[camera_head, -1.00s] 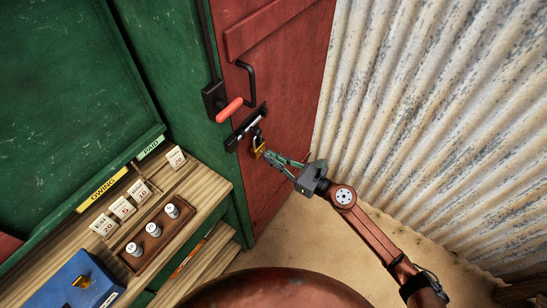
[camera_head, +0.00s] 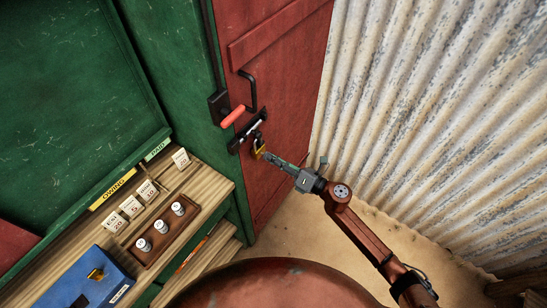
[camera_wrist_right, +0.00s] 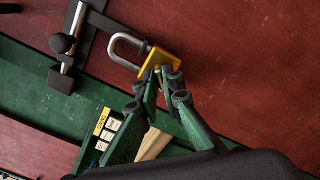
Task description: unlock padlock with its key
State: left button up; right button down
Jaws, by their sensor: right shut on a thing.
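The brass padlock (camera_head: 258,149) hangs by its grey shackle at the black bolt (camera_head: 247,131) on the red door. In the right wrist view the padlock (camera_wrist_right: 157,62) shows its body and shackle; I cannot tell whether the shackle is free. My right gripper (camera_head: 267,157) is at the padlock's lower end. In the wrist view its fingertips (camera_wrist_right: 163,78) close together right against the body. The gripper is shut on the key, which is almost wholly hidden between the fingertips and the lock. My left gripper is not in view.
A red-gripped handle (camera_head: 232,116) sits just above the bolt. A wooden counter (camera_head: 208,190) with weights in a tray (camera_head: 185,226), number cards and a blue box (camera_head: 93,281) is at left. Corrugated sheet (camera_head: 425,110) stands close on the right.

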jog(key=shift+f+m+p, duration=0.1)
jog(key=shift+m+p, duration=2.55)
jog(key=shift+m, duration=1.65)
jog(key=c, duration=2.1)
grip_release()
jog(key=v, duration=1.2)
